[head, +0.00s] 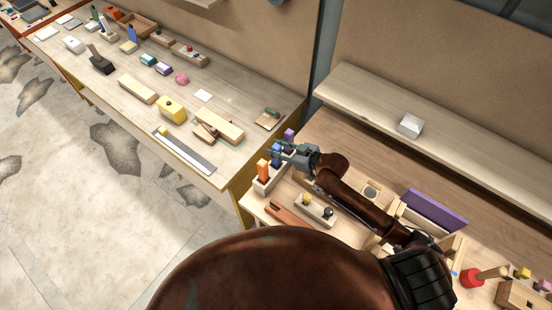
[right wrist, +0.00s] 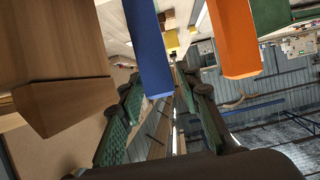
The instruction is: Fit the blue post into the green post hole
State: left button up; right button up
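The blue post (head: 276,154) stands upright between an orange post (head: 262,168) and a purple piece (head: 289,134) near the left end of the right-hand bench. My right gripper (head: 284,149) is beside the blue post's upper part. In the right wrist view my right gripper (right wrist: 155,100) has its two green-padded fingers apart. The blue post (right wrist: 148,45) shows with its end near the gap between them, and the orange post (right wrist: 234,38) is to the right. A green piece (right wrist: 270,14) shows at the top right; I cannot tell whether it holds the green post hole. My left gripper is not in view.
A wooden block with yellow and black knobs (head: 314,210) lies below my right forearm. A purple panel (head: 434,210) and a red mallet (head: 480,277) are further right. A shelf (head: 460,135) with a white box (head: 410,125) runs behind. The left bench (head: 110,65) holds several small items.

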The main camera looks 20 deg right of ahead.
grip_shut()
dwell(0.5)
